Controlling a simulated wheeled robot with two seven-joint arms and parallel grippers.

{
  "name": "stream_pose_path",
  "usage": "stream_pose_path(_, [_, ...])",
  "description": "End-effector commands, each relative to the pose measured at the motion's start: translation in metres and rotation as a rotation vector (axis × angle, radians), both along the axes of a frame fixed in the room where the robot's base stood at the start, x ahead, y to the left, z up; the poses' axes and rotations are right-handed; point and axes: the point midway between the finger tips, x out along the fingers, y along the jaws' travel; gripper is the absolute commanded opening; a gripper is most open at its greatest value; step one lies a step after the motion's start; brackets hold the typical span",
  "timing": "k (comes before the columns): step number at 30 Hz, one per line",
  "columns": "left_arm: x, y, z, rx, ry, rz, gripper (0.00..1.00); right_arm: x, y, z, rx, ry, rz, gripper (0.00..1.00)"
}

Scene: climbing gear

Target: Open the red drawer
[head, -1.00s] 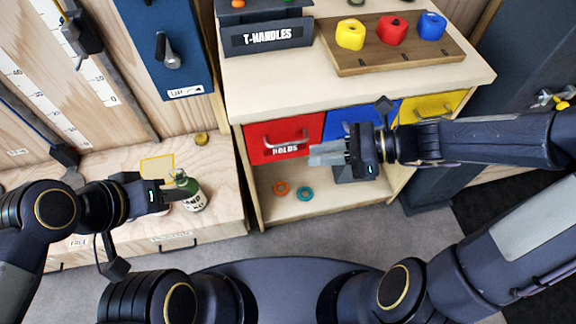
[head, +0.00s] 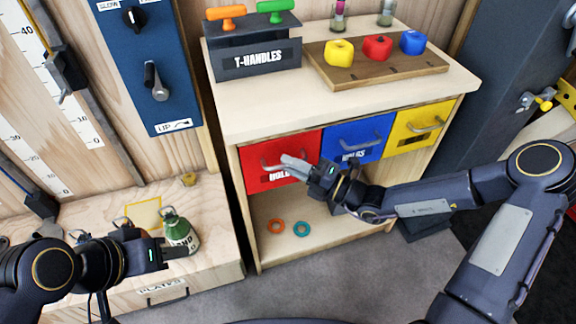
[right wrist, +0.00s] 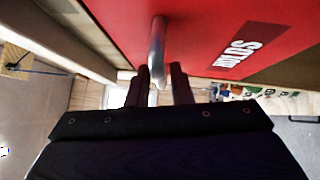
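The red drawer (head: 262,152) is closed, at the left of the row of three drawers in the cabinet, with a silver bar handle. My right gripper (head: 292,163) is in front of it, its light fingertips at the right part of the handle. In the right wrist view, the red drawer front (right wrist: 215,20) fills the top. The handle (right wrist: 157,40) runs down to between the two fingertips of my right gripper (right wrist: 160,75), with a narrow gap showing beside it. My left gripper (head: 170,253) is in front of the green bottle; its fingers are hard to make out.
The blue drawer (head: 345,142) and yellow drawer (head: 418,130) are closed to the right. A green bottle (head: 178,230) stands on the low box at left. An orange ring (head: 277,226) and a teal ring (head: 302,228) lie on the open shelf below. Clear floor lies in front.

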Motion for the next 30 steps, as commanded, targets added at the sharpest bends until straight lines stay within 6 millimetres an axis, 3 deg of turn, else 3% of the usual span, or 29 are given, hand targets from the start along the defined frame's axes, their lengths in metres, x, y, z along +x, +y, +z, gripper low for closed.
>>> stream_pose_path(11, [0.0, 0.0, -0.0019, 0.0, 0.0, 0.0, 0.36, 0.0045, 0.0098, 0.0014, -0.001, 0.0, 0.0, 0.2])
stream_pose_path(17, [0.0, 0.0, -0.0019, 0.0, 0.0, 0.0, 0.36, 0.0044, 0.0096, 0.0012, -0.001, 0.0, 0.001, 0.0])
stream_pose_path(30, [0.0, -0.0001, 0.0022, 0.0, 0.0, 0.0, 0.36, 0.0018, 0.0089, 0.0022, -0.001, 0.002, 0.001, 0.0])
